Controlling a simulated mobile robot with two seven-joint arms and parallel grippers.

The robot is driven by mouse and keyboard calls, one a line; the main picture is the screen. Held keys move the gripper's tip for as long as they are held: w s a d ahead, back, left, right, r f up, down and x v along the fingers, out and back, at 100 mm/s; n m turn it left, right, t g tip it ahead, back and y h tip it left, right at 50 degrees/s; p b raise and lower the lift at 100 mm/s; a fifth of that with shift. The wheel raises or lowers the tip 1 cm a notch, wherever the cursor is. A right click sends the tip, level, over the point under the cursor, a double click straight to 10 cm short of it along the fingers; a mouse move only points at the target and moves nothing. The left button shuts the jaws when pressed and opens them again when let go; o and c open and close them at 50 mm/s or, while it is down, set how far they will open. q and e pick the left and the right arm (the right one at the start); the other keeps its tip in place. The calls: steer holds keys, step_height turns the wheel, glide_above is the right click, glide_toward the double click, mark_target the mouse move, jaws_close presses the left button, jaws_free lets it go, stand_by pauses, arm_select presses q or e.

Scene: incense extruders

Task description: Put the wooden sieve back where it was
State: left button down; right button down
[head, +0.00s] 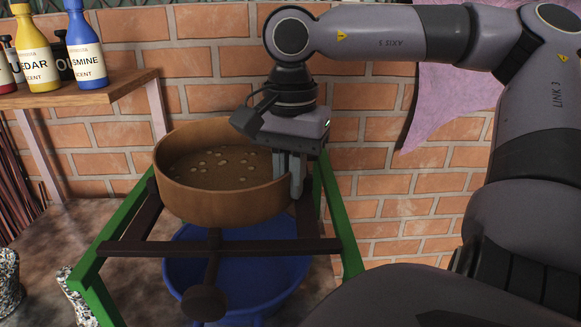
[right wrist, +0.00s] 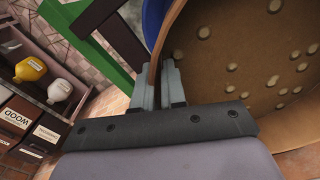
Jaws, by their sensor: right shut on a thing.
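The wooden sieve (head: 222,203) is a round brown tub with several pale lumps on its mesh. In the head view it is over the dark wooden crossbars (head: 240,246) of the green frame (head: 338,218); I cannot tell whether it touches them. My right gripper (head: 290,190) comes down from above and is shut on the sieve's right rim. The right wrist view shows the fingers (right wrist: 172,85) on both sides of the sieve's wall (right wrist: 153,75), with the mesh and lumps to the right. My left gripper is not in view.
A blue basin (head: 240,280) stands below the frame. A wooden shelf (head: 115,85) at the left holds a yellow bottle (head: 35,55) and a blue bottle (head: 84,50). A brick wall (head: 380,180) closes the back. Speckled pots (head: 8,275) stand at the lower left.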

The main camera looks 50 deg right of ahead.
steer(key=c, duration=1.2)
jaws_free()
steer(key=shift+f, duration=0.2)
steer(key=shift+f, duration=0.15)
steer(key=r, duration=0.7)
steer(key=shift+s+a+r, duration=0.15)
steer(key=shift+a, duration=0.25)
